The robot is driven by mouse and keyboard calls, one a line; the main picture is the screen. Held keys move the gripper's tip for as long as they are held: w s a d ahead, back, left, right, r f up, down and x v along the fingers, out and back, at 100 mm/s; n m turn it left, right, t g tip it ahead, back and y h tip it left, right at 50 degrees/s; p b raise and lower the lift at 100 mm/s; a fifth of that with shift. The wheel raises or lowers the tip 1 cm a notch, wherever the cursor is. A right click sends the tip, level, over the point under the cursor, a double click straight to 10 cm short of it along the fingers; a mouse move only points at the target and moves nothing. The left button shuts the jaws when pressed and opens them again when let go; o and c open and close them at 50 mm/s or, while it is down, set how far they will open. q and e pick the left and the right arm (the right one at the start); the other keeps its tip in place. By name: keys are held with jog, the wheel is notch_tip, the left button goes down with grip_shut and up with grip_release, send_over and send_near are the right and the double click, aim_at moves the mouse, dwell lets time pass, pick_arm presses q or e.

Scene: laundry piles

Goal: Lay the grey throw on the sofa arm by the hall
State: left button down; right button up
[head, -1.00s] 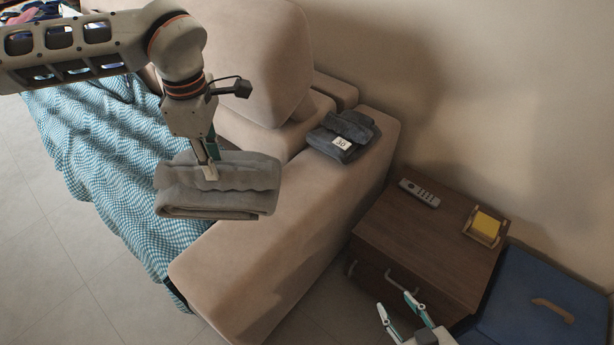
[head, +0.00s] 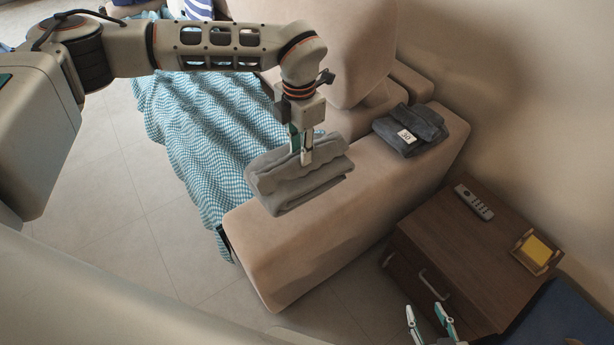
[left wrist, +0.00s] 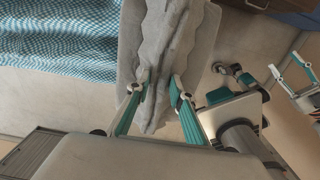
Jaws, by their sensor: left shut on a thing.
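The grey throw (head: 318,182) is a folded bundle in the head view. My left gripper (head: 301,158) is shut on its top folds. It hangs at the left side of the pale sofa arm (head: 285,250), partly in front of the arm's top in the picture; I cannot tell whether it touches. In the left wrist view the throw (left wrist: 165,40) is pinched between the fingers of my left gripper (left wrist: 157,88) and hides what lies under it. My right gripper (head: 427,310) is open and empty, low at the right, by the wooden cabinet.
A dark grey folded cloth (head: 428,130) with a white tag lies at the back of the sofa arm. The wooden cabinet (head: 430,235) bears a remote (head: 474,201) and a yellow note holder (head: 537,250). A blue checked cover (head: 200,140) drapes the seat. The arm's front top is bare.

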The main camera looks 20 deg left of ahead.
aim_at(301, 169)
pick_arm(q)
notch_tip(301, 169, down, 7)
jog(key=shift+f+b, duration=0.1)
jog(key=shift+b, duration=0.3)
notch_tip(301, 169, down, 4)
jog(key=shift+f+b, duration=0.1)
jog(key=shift+b, duration=0.25)
pick_arm(e)
jog(key=shift+w+d+f, duration=0.2)
jog(key=shift+f, duration=0.3)
pick_arm(q)
jog(key=c, duration=1.8)
grip_release()
jog(key=shift+f, duration=0.15)
